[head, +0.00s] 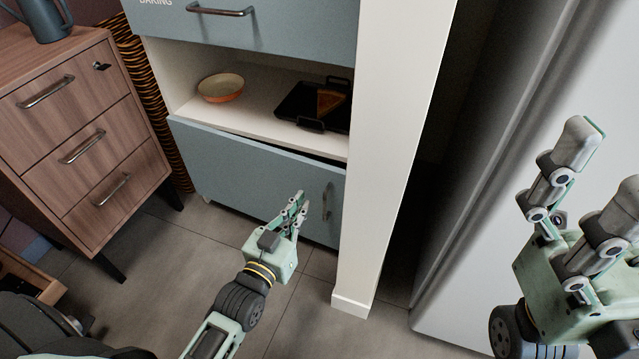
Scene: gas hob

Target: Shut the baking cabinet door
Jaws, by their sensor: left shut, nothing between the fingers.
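The baking cabinet is blue-grey and white, and its upper front (285,25) carries the word BAKING and a horizontal handle (220,11). Its lower door (245,168) has an upright handle (328,201) near the right edge. A dark gap shows along the top right of this door, so it looks slightly ajar. My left gripper (299,200) is shut and empty, in front of the lower door and just left of its handle. I cannot tell whether it touches the door. My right gripper (606,168) is open and empty, at the far right before the fridge.
An orange bowl (220,88) and a dark tray (300,104) with food sit on the open shelf. A white side panel (380,150) and a fridge (460,260) stand to the right. A wooden drawer unit (85,145) stands at left. Some grey floor (305,310) is clear.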

